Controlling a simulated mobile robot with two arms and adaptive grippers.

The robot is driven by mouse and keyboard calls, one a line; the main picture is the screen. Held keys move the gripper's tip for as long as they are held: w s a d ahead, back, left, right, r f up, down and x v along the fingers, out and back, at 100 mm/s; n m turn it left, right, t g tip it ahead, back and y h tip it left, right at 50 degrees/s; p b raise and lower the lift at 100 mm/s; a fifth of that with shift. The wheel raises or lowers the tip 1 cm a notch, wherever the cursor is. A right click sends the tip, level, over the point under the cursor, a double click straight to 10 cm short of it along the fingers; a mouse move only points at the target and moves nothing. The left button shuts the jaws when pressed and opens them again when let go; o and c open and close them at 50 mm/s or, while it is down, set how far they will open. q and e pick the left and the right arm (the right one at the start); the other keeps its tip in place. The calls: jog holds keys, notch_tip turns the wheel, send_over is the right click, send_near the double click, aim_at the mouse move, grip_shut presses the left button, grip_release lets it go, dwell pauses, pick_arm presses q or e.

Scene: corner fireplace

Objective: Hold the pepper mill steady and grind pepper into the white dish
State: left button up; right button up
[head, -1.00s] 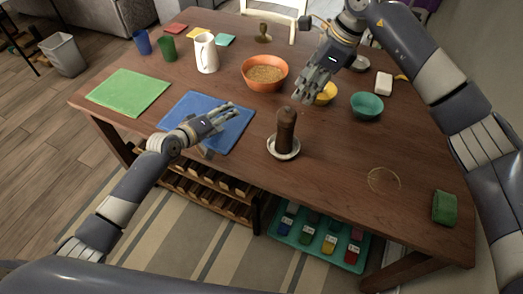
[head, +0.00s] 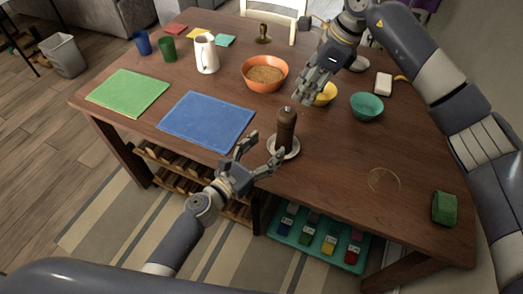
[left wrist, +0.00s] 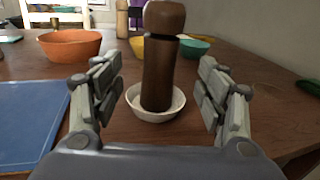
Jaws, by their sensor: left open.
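The brown pepper mill (head: 286,130) stands in the white dish (head: 294,153) near the front edge of the table. In the left wrist view the mill (left wrist: 160,70) leans slightly and its foot is inside the dish (left wrist: 135,97). My left gripper (head: 264,148) is open, just front-left of the mill. In the left wrist view its fingers (left wrist: 160,85) frame the mill left and right, with gaps on both sides. My right gripper (head: 306,94) hangs behind the mill, near the yellow bowl; I cannot tell how far its fingers are apart.
A blue mat (head: 205,120) and a green mat (head: 128,92) lie to the left. An orange bowl (head: 265,85), yellow bowl (head: 326,97) and teal bowl (head: 366,106) stand behind. A green block (head: 445,208) is at the right. The table right of the dish is mostly clear.

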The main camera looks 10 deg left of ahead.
aim_at(280, 134)
pick_arm(q)
jog(key=x, duration=0.9)
jog(key=shift+w+d, duration=0.15)
jog(key=shift+w, duration=0.15)
